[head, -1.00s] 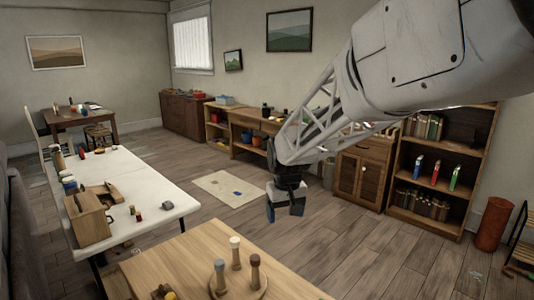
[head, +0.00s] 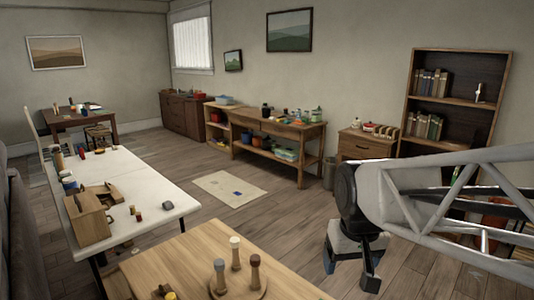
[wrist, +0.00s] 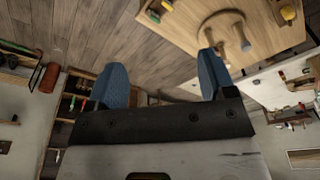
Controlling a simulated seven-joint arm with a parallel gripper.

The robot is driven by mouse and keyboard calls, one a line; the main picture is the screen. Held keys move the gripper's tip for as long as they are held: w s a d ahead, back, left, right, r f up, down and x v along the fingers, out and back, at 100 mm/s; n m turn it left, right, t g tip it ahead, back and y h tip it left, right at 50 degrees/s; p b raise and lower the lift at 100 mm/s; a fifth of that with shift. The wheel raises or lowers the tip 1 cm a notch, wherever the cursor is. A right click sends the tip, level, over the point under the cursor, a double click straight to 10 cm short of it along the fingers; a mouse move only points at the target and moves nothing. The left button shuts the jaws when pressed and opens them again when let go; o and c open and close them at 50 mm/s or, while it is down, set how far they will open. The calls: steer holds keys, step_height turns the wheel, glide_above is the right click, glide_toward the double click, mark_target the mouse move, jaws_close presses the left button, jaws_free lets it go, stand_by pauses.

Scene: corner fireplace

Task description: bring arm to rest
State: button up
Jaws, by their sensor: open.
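My gripper (head: 349,270) is at the lower right of the head view, in front of the wooden floor. It points downward, and part of my arm reaches in from the right edge. In the wrist view my gripper (wrist: 161,66) shows two blue fingers spread apart with nothing between them. It is open and empty. It touches nothing that I can see.
A wooden table (head: 195,245) at the front holds a round board (head: 240,287) with several pegs. A white table (head: 150,187) stands to the left. A workbench (head: 290,130), cabinet (head: 362,148) and bookshelf (head: 452,103) line the back wall. Floor (head: 285,205) between is mostly clear.

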steer(key=s+d+f+m, duration=0.1)
steer(key=s+d+f, duration=0.1)
steer(key=s, duration=0.8)
steer(key=shift+s+d, duration=0.25)
steer(key=shift+f, duration=0.1)
stand_by(0.6)
